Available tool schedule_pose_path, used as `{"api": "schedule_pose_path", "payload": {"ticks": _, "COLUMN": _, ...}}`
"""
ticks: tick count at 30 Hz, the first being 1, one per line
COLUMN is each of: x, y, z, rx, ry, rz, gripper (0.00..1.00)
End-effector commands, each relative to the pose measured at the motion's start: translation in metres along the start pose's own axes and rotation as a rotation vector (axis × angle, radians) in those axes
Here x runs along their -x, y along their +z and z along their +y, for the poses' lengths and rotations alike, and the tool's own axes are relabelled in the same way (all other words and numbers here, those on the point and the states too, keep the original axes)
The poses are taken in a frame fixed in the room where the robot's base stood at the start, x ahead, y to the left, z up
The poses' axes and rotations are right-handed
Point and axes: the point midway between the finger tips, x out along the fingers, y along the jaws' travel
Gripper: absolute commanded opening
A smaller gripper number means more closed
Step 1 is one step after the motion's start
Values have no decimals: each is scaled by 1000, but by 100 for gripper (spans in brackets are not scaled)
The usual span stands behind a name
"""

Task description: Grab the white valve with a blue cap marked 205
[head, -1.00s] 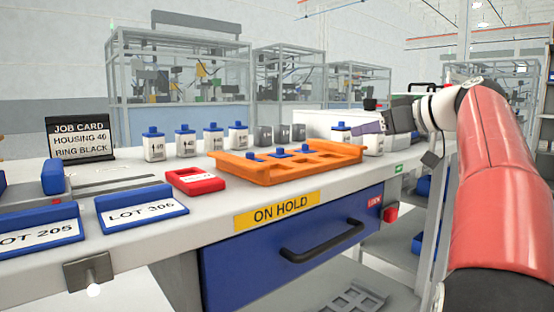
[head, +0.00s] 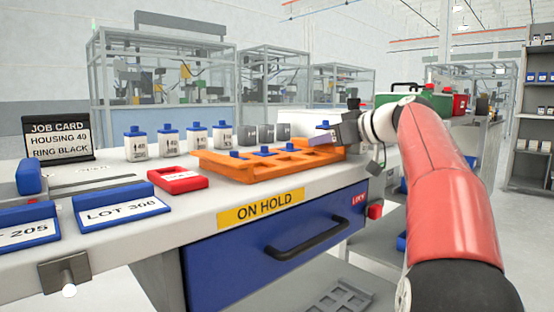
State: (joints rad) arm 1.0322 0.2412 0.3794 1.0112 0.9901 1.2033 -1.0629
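Several white valves with blue caps stand in a row at the back of the bench, one of them at the left end (head: 135,146). Their small labels look like 40; I cannot read 205 on any. Three blue caps (head: 265,149) show in the orange tray (head: 240,172). My gripper (head: 325,138) is over the bench at the tray's far right corner, pointing left. A small blue cap (head: 325,124) shows just behind its fingertips; the body below is hidden. Whether the fingers are apart or closed cannot be made out.
A blue LOT 205 holder (head: 28,212) and a blue LOT 306 holder (head: 120,195) lie at the front left. A red tray (head: 178,188) lies beside the orange tray. Grey blocks (head: 266,133) stand at the back. A job card (head: 58,138) stands at the left.

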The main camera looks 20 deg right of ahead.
Motion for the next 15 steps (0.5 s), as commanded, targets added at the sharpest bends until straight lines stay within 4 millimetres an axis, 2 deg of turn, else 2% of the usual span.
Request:
{"api": "schedule_pose_path", "payload": {"ticks": 1, "x": 0, "y": 0, "z": 0, "rx": 0, "ry": 0, "rz": 0, "gripper": 37}}
{"api": "schedule_pose_path", "payload": {"ticks": 9, "x": 0, "y": 0, "z": 0, "rx": 0, "ry": 0, "rz": 0, "gripper": 2}}
{"api": "schedule_pose_path", "payload": {"ticks": 15, "x": 0, "y": -1, "z": 0, "rx": 0, "ry": 0, "rz": 1, "gripper": 0}}
